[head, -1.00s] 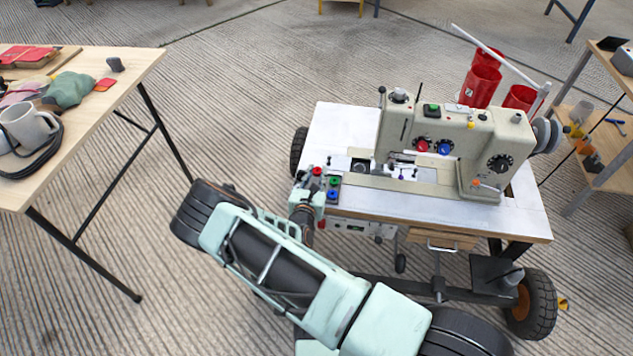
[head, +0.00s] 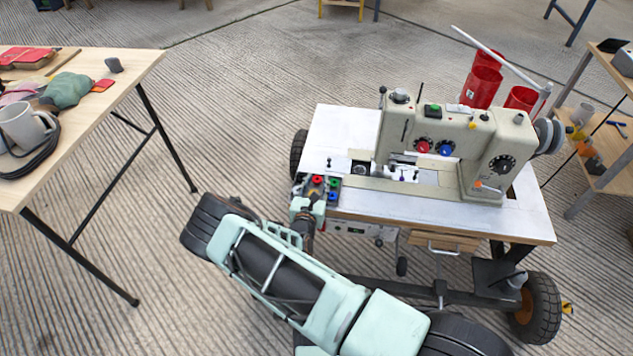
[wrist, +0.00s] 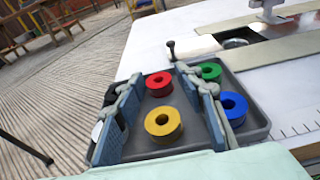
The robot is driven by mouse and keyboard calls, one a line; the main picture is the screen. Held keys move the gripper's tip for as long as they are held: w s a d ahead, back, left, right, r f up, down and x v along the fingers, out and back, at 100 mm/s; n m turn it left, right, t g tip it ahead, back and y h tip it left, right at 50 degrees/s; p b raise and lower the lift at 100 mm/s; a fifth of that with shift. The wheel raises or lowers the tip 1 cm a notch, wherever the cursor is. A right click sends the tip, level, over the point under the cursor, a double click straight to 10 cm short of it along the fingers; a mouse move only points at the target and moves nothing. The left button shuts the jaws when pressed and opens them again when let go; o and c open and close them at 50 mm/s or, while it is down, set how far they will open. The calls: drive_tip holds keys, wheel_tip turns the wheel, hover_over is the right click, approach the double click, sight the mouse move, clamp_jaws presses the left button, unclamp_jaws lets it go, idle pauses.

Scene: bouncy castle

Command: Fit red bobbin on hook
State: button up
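The red bobbin (wrist: 159,89) lies in a dark grey tray (wrist: 256,131) at the machine table's left corner. In the wrist view it is between my gripper's (wrist: 159,77) fingertips, with a gap visible on each side. My gripper is open over the tray. The yellow bobbin (wrist: 163,128) is nearer, also between the fingers; the green (wrist: 211,73) and blue (wrist: 236,110) bobbins are right of the right finger. The round metal hook opening (wrist: 236,43) is in the tabletop beyond the tray, and shows in the head view (head: 360,168).
A thin dark post (wrist: 171,49) stands just beyond the tray. The sewing machine (head: 460,140) stands right of the hook opening. A wooden table (head: 90,110) with a mug is at left. The white tabletop (head: 342,128) behind the hook is clear.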

drive_tip(key=shift+s+a+f, duration=0.1)
drive_tip(key=shift+s+f, duration=0.05)
drive_tip(key=shift+f, duration=0.1)
drive_tip(key=shift+s+r+p, duration=0.1)
drive_tip(key=shift+r+p, duration=0.2)
drive_tip(key=shift+r, duration=0.1)
drive_tip(key=p+v, duration=0.2)
drive_tip(key=v, duration=0.9)
drive_tip(key=shift+s+r+p, duration=0.25)
drive_tip(key=shift+s+p, duration=0.05)
drive_tip(key=shift+p, duration=0.05)
drive_tip(key=shift+a, duration=0.1)
